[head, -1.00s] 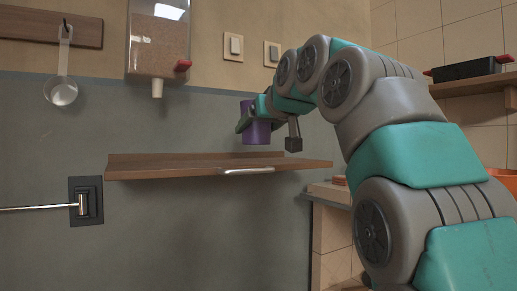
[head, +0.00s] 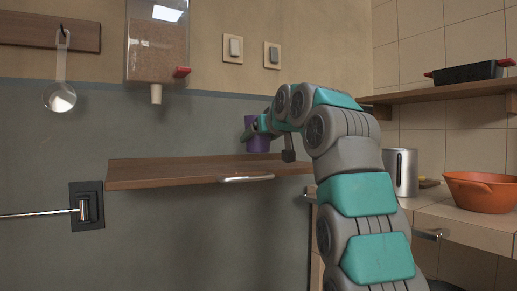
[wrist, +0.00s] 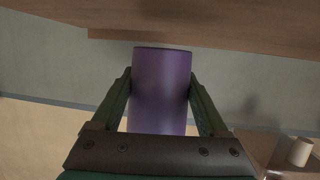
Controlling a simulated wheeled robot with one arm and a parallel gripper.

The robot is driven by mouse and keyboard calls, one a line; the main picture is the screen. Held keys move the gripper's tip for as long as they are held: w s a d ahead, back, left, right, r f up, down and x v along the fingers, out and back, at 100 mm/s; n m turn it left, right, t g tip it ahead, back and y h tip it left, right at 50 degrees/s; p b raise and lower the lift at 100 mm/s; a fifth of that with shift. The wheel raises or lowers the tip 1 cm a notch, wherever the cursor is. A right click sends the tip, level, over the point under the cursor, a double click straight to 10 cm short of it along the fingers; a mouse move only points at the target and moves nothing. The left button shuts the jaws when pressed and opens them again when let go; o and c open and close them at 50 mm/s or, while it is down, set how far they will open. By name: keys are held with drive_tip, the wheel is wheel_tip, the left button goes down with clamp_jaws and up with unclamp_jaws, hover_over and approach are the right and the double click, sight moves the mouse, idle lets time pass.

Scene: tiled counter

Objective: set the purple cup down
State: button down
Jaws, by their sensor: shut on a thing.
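The purple cup (head: 259,144) is at the right part of the wall-mounted wooden shelf (head: 180,173), near its back edge in the head view. My gripper (head: 256,128) is shut on the cup. In the wrist view the cup (wrist: 160,90) lies between the two fingers (wrist: 160,100), one along each side. The wooden shelf (wrist: 200,20) fills the top of that view, close to one end of the cup. I cannot tell whether the cup touches the shelf. My arm hides part of the cup in the head view.
The visible shelf top is bare, with a metal handle (head: 246,178) on its front edge. A dispenser (head: 156,45) hangs above. At right are a metal kettle (head: 400,172), an orange bowl (head: 482,190) and a black pan (head: 467,72) on another shelf.

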sight(263, 148)
wheel_tip(263, 148, down, 4)
drive_tip(key=b, duration=0.3)
drive_tip(key=shift+r, duration=0.15)
unclamp_jaws()
drive_tip(key=shift+r, duration=0.1)
drive_tip(key=b+v, duration=0.1)
drive_tip(key=v, duration=1.1)
drive_tip(key=shift+b, duration=0.4)
